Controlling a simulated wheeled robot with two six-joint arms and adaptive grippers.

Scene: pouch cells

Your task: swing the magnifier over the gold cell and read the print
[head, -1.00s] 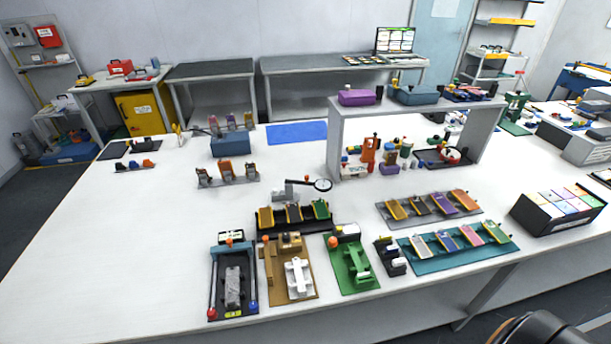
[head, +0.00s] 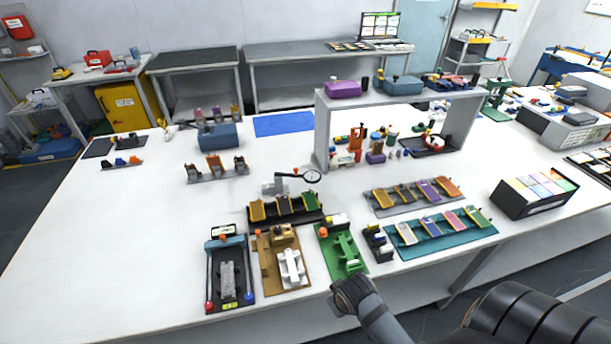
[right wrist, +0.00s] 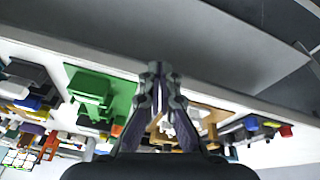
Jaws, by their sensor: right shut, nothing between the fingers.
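The magnifier (head: 312,177) is a round dark-rimmed lens on a jointed arm from a small grey base (head: 271,187). It stands just behind a black rack (head: 313,218) of several pouch cells. A gold cell (head: 257,211) is at the rack's left end; the lens is behind the rack's right end. Other gold-coloured cells sit in the racks at right. My right gripper (head: 345,289) is at the table's front edge, in front of the green fixture. In the right wrist view, its fingertips (right wrist: 160,70) are together and empty. My left gripper is not in view.
A teal rack (head: 408,250) and grey rack (head: 380,208) stand right. A grey shelf (head: 322,130) stands behind.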

